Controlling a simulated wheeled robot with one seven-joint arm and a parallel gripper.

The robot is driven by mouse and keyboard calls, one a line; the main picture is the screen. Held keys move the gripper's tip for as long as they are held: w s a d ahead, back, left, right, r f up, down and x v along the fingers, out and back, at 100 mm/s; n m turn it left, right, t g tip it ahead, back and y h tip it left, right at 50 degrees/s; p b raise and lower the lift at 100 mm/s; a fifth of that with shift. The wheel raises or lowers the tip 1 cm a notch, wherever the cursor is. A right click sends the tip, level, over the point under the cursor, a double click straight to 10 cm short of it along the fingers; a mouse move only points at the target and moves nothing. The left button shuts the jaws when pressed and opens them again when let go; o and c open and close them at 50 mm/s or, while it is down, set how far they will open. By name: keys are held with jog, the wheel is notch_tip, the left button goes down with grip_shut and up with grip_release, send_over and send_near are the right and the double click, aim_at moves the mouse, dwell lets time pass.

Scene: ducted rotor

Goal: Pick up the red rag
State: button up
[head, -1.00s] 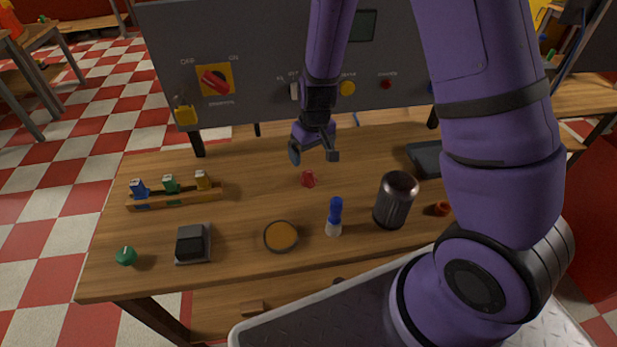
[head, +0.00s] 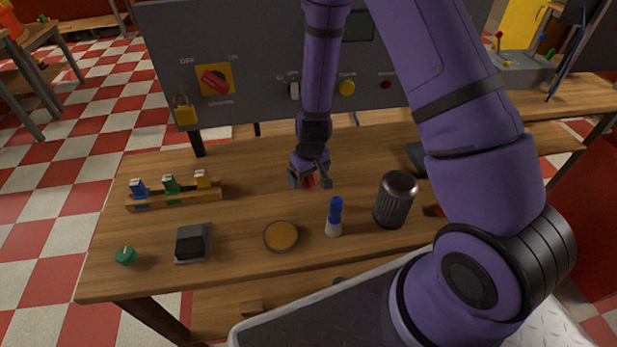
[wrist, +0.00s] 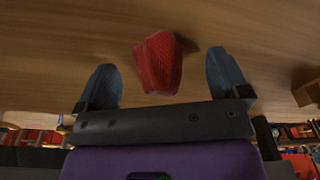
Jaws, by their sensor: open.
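The red rag (wrist: 158,64) is a small crumpled red piece on the wooden table. In the head view the red rag (head: 309,181) shows between the fingers of my gripper (head: 310,183), partly hidden by them. In the wrist view my gripper (wrist: 165,82) is open, with one grey-blue finger on each side of the rag. The rag lies between the fingers and a little beyond their tips, with a gap on both sides.
On the wooden table (head: 250,185) stand a blue-capped bottle (head: 334,217), a dark metal canister (head: 396,199), a round amber dish (head: 281,236), a dark block (head: 193,243), a green knob (head: 126,255) and a rack (head: 175,200). A grey control panel (head: 260,80) rises behind.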

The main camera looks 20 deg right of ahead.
jog(key=shift+f, duration=0.25)
jog(key=shift+c, duration=0.4)
jog(key=c, duration=1)
jog(key=shift+r, duration=0.2)
jog(key=shift+r, duration=4.85)
